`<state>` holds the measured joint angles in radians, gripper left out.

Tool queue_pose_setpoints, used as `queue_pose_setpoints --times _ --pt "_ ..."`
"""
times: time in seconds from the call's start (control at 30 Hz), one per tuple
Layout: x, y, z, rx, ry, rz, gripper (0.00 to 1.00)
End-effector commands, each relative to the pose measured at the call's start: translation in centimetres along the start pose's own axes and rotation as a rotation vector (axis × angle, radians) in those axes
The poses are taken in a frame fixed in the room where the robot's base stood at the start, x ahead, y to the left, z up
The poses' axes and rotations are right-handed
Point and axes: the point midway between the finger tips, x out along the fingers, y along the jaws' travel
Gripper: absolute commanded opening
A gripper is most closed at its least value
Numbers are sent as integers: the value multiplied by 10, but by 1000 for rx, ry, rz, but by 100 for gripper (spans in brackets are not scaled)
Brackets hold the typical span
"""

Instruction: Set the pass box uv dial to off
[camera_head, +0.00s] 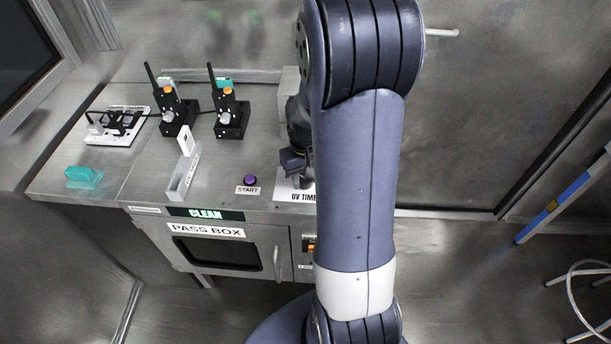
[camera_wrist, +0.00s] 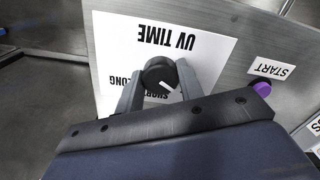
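The black UV dial (camera_wrist: 158,74) sits on a white "UV TIME" label (camera_wrist: 205,48) in the wrist view. Its white pointer mark is toward the lower right of the picture. The words "LONG" and part of "SHORT" show below the dial; I see no "OFF" word, and part of the label is hidden by my gripper. My gripper (camera_wrist: 160,72) has one finger on each side of the dial, very close to it. I cannot tell whether they press on it. In the head view my gripper (camera_head: 297,162) is over the label (camera_head: 296,190), and the dial is mostly hidden there.
The purple START button (camera_head: 250,180) is left of the dial in the head view. A white holder (camera_head: 184,172), two black devices (camera_head: 178,118) (camera_head: 232,119), a white rack (camera_head: 117,126) and a teal block (camera_head: 84,176) stand on the steel top. The pass box door (camera_head: 225,253) is below.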

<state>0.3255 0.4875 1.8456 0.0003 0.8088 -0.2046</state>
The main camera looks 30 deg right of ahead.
Motion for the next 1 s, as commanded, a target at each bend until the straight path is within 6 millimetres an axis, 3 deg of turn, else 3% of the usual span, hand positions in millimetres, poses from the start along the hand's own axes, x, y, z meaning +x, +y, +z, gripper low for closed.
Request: queue_pose_setpoints --times 0.27,0.57,0.67,1.0 --pt "0 0 0 -1 1 1 57" --pt "-4 0 0 0 2 1 57" --pt "-15 0 -1 0 4 1 57" --pt "-82 0 -1 0 6 2 57"
